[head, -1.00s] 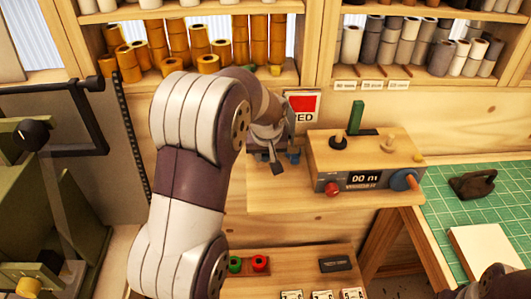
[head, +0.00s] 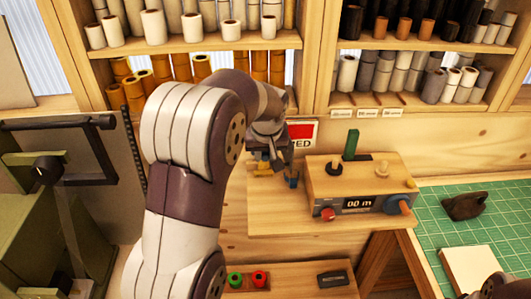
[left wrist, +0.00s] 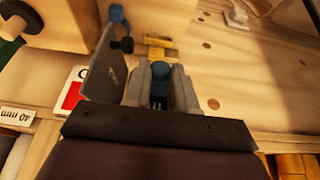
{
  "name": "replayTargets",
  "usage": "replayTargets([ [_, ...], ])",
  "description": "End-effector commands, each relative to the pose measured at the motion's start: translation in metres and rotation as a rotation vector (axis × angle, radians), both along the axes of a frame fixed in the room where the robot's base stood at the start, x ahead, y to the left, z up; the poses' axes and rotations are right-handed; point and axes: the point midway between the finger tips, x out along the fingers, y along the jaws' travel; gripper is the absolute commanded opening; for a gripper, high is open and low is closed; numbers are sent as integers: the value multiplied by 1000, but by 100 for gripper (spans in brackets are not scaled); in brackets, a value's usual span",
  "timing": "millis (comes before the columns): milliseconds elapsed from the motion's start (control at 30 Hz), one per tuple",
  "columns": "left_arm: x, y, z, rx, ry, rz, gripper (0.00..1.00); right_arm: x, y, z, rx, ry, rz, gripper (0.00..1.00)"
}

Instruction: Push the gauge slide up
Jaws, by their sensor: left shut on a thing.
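My left gripper (head: 268,155) is at the wall, left of the red-and-white sign (head: 303,133), and covers part of that sign. In the left wrist view its fingers (left wrist: 160,85) are closed on a small blue piece (left wrist: 159,73), which looks like the gauge slide. A yellow piece (left wrist: 161,43) lies just past the fingertips; it also shows below the gripper in the head view (head: 262,169). A separate blue knob (head: 291,179) stands to the right. A dark grey plate (left wrist: 104,68) is beside the fingers. Most of the gauge is hidden.
A wooden box with a "00 m" display (head: 362,203) sits on the bench shelf to the right. A green cutting mat (head: 440,235) lies further right. Shelves of rolls (head: 200,48) are above. A green machine (head: 30,230) stands at the left.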

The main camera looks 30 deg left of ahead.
Motion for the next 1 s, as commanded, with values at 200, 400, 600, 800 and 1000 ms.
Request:
replayTargets([
  [200, 3, 1, 6, 4, -15, -1, 36, 0, 0, 1, 0, 0, 0, 48],
  [400, 1, 0, 8, 3, -13, -1, 36, 0, 0, -1, 0, 0, 0, 48],
  [600, -13, -9, 47, 4, -19, -2, 36, 0, 0, -12, 0, 0, 0, 48],
  [800, -31, -20, 102, 4, -17, -2, 36, 0, 0, -2, 0, 0, 0, 48],
  [1000, -40, -25, 125, 4, -15, -2, 36, 0, 0, 18, 0, -1, 0, 48],
])
